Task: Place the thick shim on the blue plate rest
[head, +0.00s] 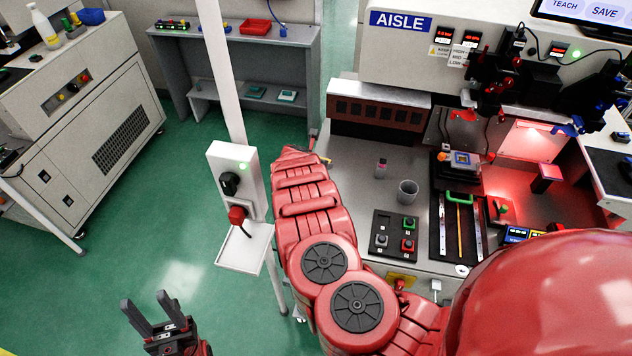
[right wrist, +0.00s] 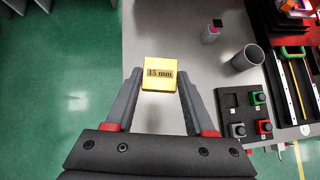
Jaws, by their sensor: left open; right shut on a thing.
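My right gripper (right wrist: 159,88) is shut on the thick shim (right wrist: 158,83), a yellow block with a dark label that seems to read "15 mm". It is held over the grey bench near its left edge. In the head view my red right arm hides most of that gripper; a small yellow bit shows at the arm's far end. My left gripper (head: 153,312) is open and empty over the green floor at the lower left. I cannot surely pick out the blue plate rest; a small device with a blue square top (head: 461,158) stands on the bench.
A grey cup (head: 408,192), a pink bottle (head: 381,168) and a button panel (head: 394,234) stand on the bench. A black tray (head: 441,222) holds strips and a green handle. A white post (head: 220,70) with a switch box (head: 236,176) stands left of the bench.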

